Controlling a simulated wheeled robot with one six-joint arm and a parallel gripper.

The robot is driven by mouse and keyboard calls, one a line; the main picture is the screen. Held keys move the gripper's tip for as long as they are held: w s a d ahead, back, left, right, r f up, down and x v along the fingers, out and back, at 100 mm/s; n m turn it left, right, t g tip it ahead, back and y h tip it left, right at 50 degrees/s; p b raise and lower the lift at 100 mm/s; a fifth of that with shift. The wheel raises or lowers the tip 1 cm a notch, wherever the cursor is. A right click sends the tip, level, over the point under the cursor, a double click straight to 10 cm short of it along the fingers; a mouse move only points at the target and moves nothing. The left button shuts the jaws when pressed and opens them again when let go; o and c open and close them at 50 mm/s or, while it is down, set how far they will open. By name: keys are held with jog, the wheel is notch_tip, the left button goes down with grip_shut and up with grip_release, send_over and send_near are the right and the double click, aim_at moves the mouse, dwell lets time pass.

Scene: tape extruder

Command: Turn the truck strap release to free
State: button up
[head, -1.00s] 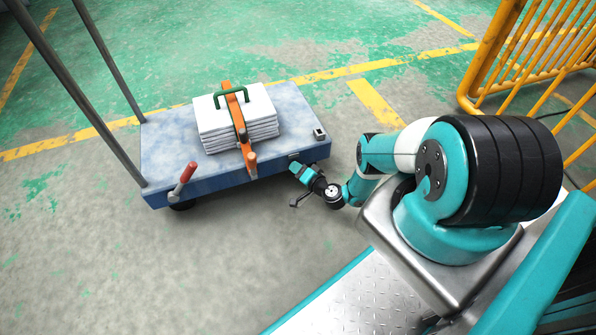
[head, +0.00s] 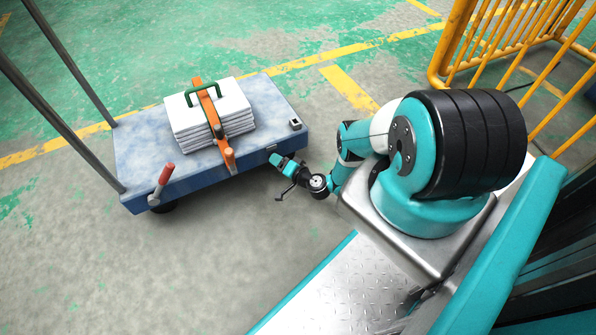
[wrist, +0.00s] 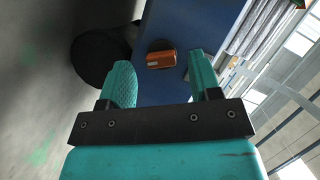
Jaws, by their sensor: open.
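An orange knob (wrist: 160,60) on a dark round base shows on the truck's blue side in the wrist view. It looks like the strap release. My gripper (wrist: 160,85) is open, one finger on each side of the knob in the picture, apparently short of it. In the head view my gripper (head: 274,160) is beside the truck's front side, near its right corner. The orange strap (head: 209,107) runs over a white stack (head: 236,108) on the blue truck (head: 270,95). I cannot make out the knob clearly in the head view.
A red-tipped lever (head: 163,178) stands at the truck's front left. A green handle (head: 207,88) sits on top of the stack. Yellow railing (head: 500,45) is at the right. Floor in front of the truck is clear. A dark wheel (wrist: 98,57) shows in the wrist view.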

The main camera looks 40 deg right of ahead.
jog(key=p+v, duration=0.6)
jog(key=v, duration=1)
jog(key=shift+a+r, duration=0.1)
